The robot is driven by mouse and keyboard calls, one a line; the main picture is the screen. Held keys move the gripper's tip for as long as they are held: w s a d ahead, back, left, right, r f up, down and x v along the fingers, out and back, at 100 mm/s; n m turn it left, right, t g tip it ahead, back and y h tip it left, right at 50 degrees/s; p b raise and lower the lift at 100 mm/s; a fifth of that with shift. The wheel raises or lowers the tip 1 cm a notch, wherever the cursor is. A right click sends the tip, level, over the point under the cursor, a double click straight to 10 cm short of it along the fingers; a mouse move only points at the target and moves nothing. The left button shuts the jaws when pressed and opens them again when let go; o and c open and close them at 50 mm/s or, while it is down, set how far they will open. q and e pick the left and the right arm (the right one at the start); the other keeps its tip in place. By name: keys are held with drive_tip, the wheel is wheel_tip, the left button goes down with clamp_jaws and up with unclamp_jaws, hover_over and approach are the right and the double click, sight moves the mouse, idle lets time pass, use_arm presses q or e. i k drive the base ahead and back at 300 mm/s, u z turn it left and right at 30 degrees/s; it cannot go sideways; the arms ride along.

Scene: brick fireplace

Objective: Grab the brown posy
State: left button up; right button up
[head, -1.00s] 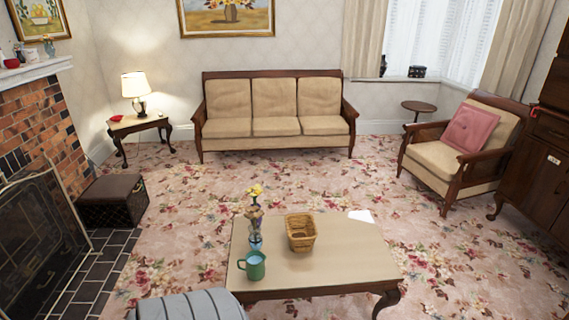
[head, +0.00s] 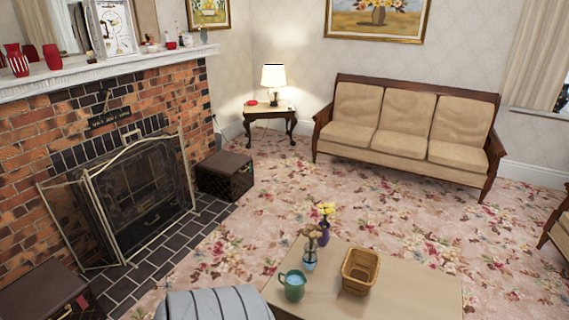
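The brown posy (head: 311,234) is a small bunch of brownish flowers. It stands upright in a light blue vase (head: 310,262) near the far left corner of the low table (head: 415,292). A yellow flower bunch (head: 326,209) in a purple vase (head: 323,234) stands just behind it and to its right. Neither of my grippers shows in the head view.
On the table, a green mug (head: 292,286) stands in front of the posy and a wicker basket (head: 359,271) to its right. The fireplace screen (head: 142,200) and a dark box (head: 225,175) are at left. A sofa (head: 404,125) stands behind open carpet.

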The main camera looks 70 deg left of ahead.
sight(308, 232)
drive_tip(key=u, duration=0.85)
drive_tip(key=i, duration=0.7)
drive_tip(key=u, duration=0.75)
